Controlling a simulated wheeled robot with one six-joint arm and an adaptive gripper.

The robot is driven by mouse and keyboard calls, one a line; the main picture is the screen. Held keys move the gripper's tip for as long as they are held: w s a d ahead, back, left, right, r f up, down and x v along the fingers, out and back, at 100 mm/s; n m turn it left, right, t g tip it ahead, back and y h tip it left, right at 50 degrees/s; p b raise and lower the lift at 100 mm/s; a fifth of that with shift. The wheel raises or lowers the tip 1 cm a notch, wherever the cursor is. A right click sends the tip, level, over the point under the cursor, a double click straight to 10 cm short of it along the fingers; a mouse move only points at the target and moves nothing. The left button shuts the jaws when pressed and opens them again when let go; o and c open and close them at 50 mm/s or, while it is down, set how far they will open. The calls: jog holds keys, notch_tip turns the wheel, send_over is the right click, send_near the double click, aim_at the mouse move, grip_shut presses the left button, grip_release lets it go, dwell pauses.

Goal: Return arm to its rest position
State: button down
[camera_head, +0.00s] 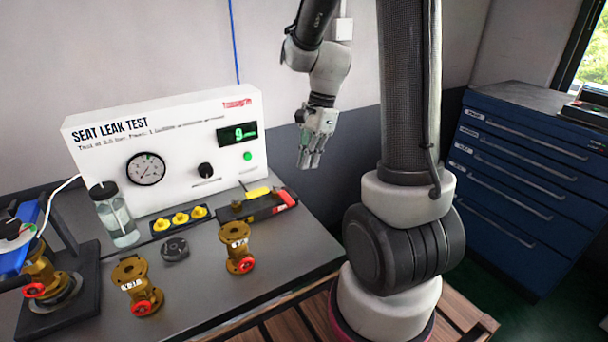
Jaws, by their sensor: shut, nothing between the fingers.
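My gripper (310,159) hangs in the upper middle of the view, pointing down, beyond the right end of the bench. It is shut and empty. It is apart from the bench (205,285) and from everything on it. My arm comes down to it from the top edge of the view. The thick dark and white column at right of centre is part of my own body.
A seat leak test panel (190,150) stands at the bench's back. Brass valves (238,248) (136,286), a black round part (175,249), a bottle (117,218) and a tool tray (257,205) sit before it. Blue drawers (530,180) stand right.

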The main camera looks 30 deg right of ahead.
jog(key=shift+d+r, duration=0.1)
jog(key=shift+r, duration=0.35)
jog(key=s+r+n+t+h, duration=0.2)
jog(key=s+r+n+t, duration=0.2)
jog(key=s+r+n, duration=0.9)
jog(key=shift+s+a+r+n+t+h, duration=0.2)
jog(key=shift+s+a+n+t+h, duration=0.15)
jog(key=shift+s+n, duration=1.35)
